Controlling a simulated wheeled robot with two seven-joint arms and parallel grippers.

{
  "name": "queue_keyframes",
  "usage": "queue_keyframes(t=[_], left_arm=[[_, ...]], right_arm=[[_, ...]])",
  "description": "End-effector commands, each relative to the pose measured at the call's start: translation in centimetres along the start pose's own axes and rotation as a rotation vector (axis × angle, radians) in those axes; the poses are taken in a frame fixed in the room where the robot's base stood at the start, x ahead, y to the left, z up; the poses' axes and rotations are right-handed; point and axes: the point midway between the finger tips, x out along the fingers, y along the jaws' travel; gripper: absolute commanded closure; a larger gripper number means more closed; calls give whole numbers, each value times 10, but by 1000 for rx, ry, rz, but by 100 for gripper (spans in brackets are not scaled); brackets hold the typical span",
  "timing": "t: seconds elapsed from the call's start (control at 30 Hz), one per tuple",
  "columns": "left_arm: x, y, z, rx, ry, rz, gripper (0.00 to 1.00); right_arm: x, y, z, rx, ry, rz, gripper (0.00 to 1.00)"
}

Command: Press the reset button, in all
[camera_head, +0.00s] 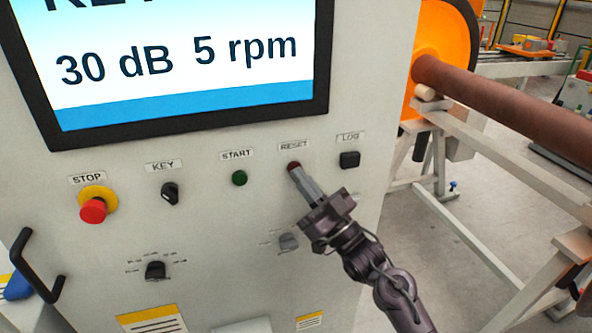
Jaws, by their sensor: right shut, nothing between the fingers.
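The reset button (293,166) is a small dark red round button under the RESET label on the grey control cabinet's front. My right gripper (299,172) is shut and empty. Its fingertips are at the button's lower right edge and cover part of it. I cannot tell whether they touch it or press it in. My left gripper is not in view.
On the panel are a red and yellow stop button (94,206), a key switch (170,194), a green start button (239,178) and a black log button (349,160). A screen (180,60) reads "30 dB 5 rpm". A brown axle (510,105) lies at right.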

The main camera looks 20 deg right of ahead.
Motion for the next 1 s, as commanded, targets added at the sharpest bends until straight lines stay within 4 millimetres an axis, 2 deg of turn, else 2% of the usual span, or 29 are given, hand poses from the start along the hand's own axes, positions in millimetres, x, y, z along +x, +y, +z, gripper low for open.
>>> queue_keyframes(t=[1.0], left_arm=[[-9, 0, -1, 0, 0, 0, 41]], right_arm=[[-16, -11, -12, 0, -1, 1, 100]])
